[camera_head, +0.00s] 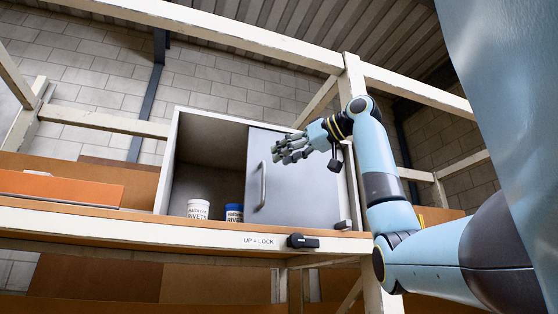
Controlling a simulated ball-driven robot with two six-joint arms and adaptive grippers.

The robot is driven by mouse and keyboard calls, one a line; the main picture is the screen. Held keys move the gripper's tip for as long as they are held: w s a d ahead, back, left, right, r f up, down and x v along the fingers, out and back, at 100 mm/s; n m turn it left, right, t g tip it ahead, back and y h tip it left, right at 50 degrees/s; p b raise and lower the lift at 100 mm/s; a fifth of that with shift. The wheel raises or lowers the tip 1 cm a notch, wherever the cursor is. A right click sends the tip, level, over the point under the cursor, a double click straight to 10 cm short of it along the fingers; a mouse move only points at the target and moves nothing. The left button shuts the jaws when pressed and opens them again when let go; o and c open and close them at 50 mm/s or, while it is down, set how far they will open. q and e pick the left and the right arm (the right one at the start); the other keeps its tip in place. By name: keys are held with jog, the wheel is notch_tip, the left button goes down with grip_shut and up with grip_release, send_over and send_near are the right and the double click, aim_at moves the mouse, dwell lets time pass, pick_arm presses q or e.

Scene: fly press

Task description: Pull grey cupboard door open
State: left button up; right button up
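The grey cupboard door (300,192) covers the right part of a white-framed cupboard (170,165) on the shelf. The left part of the cupboard stands uncovered, so its inside shows. A pale upright bar handle (263,184) is near the door's left edge. My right gripper (281,152) reaches in from the right, in front of the door's upper part. It appears above and to the right of the handle, with its fingers spread and nothing between them. The depth gap to the door is hard to judge. My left gripper is out of view.
A white tub (198,209) and a blue-and-white tub (234,213) stand in the cupboard's uncovered part. A black lever (303,241) lies level beside the words "UP = LOCK" on the shelf edge (180,227). A white post (352,110) rises right of the cupboard. An orange panel (65,187) lies left.

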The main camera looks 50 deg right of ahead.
jog(key=shift+s+d+f+b, duration=0.1)
jog(key=shift+s+b, duration=0.2)
jog(key=shift+s, duration=0.9)
jog(key=shift+s+d+b, duration=0.1)
jog(key=shift+s+b, duration=0.15)
jog(key=shift+s, duration=0.9)
jog(key=shift+a, duration=0.1)
